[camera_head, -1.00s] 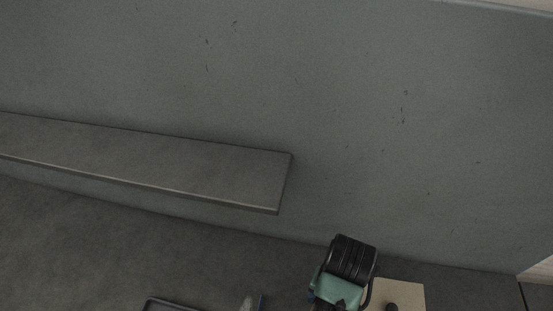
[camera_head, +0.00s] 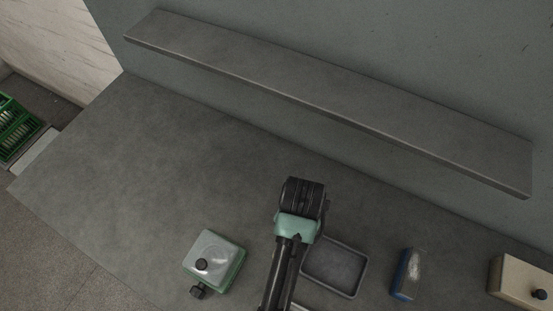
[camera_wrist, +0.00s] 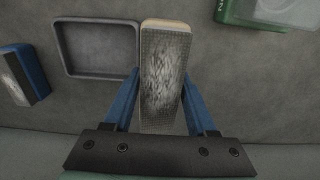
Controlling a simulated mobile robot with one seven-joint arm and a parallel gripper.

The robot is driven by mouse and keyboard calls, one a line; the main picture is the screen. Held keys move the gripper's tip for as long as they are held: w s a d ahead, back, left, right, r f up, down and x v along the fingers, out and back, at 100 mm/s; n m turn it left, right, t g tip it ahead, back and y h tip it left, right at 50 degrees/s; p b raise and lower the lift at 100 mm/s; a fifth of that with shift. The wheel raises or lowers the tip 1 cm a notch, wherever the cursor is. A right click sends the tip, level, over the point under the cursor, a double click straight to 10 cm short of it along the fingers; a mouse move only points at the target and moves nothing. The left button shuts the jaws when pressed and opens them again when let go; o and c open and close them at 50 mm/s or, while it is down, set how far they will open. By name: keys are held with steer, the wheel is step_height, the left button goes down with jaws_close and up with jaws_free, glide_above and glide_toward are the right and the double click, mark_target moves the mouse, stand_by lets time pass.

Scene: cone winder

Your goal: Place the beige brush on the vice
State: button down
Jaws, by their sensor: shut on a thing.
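The beige brush (camera_wrist: 165,50) is between the blue fingers of my gripper (camera_wrist: 160,78) in the wrist view. Its grey bristle face is towards the camera and a beige edge shows at its far end. My gripper is shut on it. In the head view my arm's end hides the brush and the fingers. I cannot clearly make out a vice. A green box with a pale top and black knobs (camera_head: 213,262) stands left of my arm in the head view. Its green corner (camera_wrist: 222,12) shows at the top right of the wrist view.
A dark shallow tray (camera_head: 358,290) lies right of my arm, with a blue brush (camera_head: 408,273) beyond it. A beige box with a black knob (camera_head: 515,282) is at the far right. A long shelf (camera_head: 330,85) juts from the wall. The bench's left part is clear.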

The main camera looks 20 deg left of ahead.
steer(key=shift+s+a+f, duration=0.25)
steer(key=shift+a+f, duration=0.25)
steer(key=shift+a, duration=0.2)
steer(key=f, duration=0.4)
steer(key=shift+d+f+p, duration=0.1)
steer(key=shift+d+p, duration=0.1)
steer(key=shift+p, duration=0.1)
steer(key=shift+w+f, duration=0.1)
steer(key=shift+f, duration=2.3)
steer(key=shift+f, duration=0.2)
steer(key=shift+c, duration=1)
jaws_free()
steer(key=shift+r, duration=0.1)
